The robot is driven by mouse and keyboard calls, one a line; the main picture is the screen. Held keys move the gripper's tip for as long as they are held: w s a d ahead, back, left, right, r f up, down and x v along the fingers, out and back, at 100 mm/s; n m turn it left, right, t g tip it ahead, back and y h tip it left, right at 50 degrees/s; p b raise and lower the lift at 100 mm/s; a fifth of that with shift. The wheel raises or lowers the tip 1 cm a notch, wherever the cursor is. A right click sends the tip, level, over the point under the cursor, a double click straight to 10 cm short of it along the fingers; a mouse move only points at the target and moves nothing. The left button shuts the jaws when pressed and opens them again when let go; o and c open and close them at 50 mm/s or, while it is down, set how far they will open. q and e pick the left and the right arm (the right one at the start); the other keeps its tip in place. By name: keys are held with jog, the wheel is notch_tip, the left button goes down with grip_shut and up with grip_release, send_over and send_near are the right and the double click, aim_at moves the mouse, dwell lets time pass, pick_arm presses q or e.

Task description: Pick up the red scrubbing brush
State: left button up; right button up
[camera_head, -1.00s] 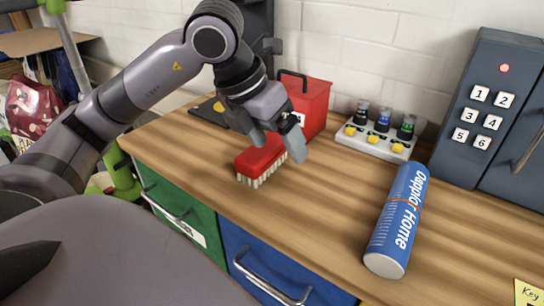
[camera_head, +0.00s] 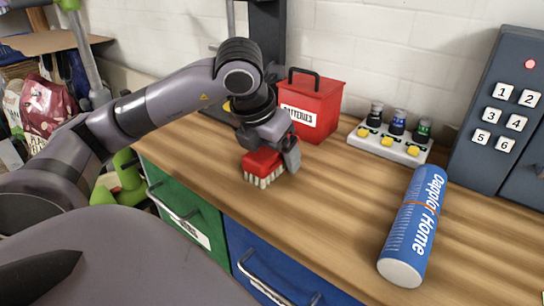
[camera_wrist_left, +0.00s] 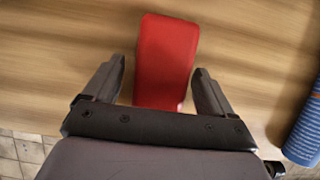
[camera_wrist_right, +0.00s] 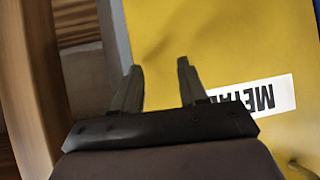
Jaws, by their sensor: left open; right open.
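The red scrubbing brush (camera_head: 259,165) with pale bristles stands bristles-down on the wooden worktop near its front edge. In the left wrist view the brush (camera_wrist_left: 165,60) reaches back between the two fingers, with a gap on each side. My left gripper (camera_head: 270,155) is open and pointing down over the brush; in the left wrist view its fingers (camera_wrist_left: 160,88) straddle the brush's near part. My right gripper (camera_wrist_right: 160,82) is open and empty in front of a yellow surface with a white label; it is not visible in the head view.
A red batteries box (camera_head: 312,105) stands just behind the left gripper. A blue cylinder (camera_head: 415,228) lies at the right, beside a dark keypad (camera_head: 500,105). The worktop (camera_head: 330,210) between brush and cylinder is clear.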

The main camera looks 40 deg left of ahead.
pick_arm(q)
jog(key=shift+f+b, duration=0.25)
jog(key=shift+b, duration=0.1)
pick_arm(e)
jog(key=shift+s+f, duration=0.1)
jog(key=shift+f, duration=0.3)
pick_arm(q)
jog(key=c, duration=1.1)
pick_arm(e)
jog(key=shift+r, duration=0.1)
pick_arm(q)
jog(key=shift+r, duration=0.1)
jog(key=shift+r+p, duration=0.3)
jog(key=shift+p, duration=0.1)
notch_tip(320, 180, up, 20)
jog(key=p, duration=0.7)
jog(key=shift+f, duration=0.1)
pick_arm(e)
jog(key=r, duration=0.4)
jog(key=d+r, duration=0.1)
jog(key=shift+s+r, duration=0.3)
jog(key=shift+r, duration=0.1)
